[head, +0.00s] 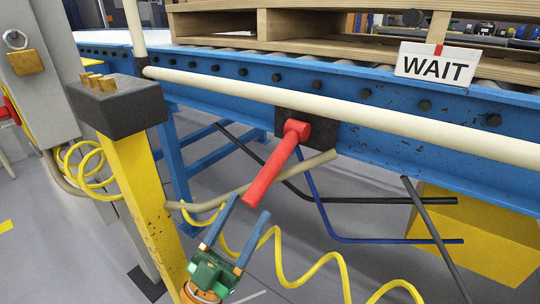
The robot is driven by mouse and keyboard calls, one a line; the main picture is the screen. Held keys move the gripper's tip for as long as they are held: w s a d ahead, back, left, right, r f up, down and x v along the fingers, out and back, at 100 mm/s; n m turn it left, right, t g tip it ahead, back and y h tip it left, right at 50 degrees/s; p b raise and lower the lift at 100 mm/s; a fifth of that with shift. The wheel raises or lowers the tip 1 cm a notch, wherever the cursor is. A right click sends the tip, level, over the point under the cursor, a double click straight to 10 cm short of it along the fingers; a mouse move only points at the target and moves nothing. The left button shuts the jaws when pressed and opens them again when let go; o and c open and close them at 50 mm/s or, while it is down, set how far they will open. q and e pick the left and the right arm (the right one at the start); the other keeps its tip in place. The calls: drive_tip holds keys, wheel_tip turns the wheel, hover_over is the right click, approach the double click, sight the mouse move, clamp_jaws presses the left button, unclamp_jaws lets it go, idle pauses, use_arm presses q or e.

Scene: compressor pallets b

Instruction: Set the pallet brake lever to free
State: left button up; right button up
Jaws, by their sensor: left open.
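The red brake lever (271,173) hangs from a pivot on a black plate (325,132) on the side of the blue conveyor frame (400,148). It slants down and to the left, and its free end is low. My left gripper (250,206), green with two blue fingers, comes up from below. It is open, with its fingertips close to the lever's lower end, which appears between them in the picture. I cannot tell whether they touch. A wooden pallet (290,24) rests on the rollers above. My right gripper is not in view.
A pale rail (330,103) runs along the conveyor above the lever. A yellow post (148,205) with a black top stands to the left. A coiled yellow hose (290,283) hangs near my gripper. A WAIT sign (436,66) is at right, with dark rods below.

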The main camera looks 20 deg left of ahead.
sight(272, 163)
use_arm(q)
drive_tip(key=x, duration=0.6)
drive_tip(key=shift+w+r, duration=0.1)
drive_tip(key=shift+w, duration=0.15)
clamp_jaws()
idle(1.0)
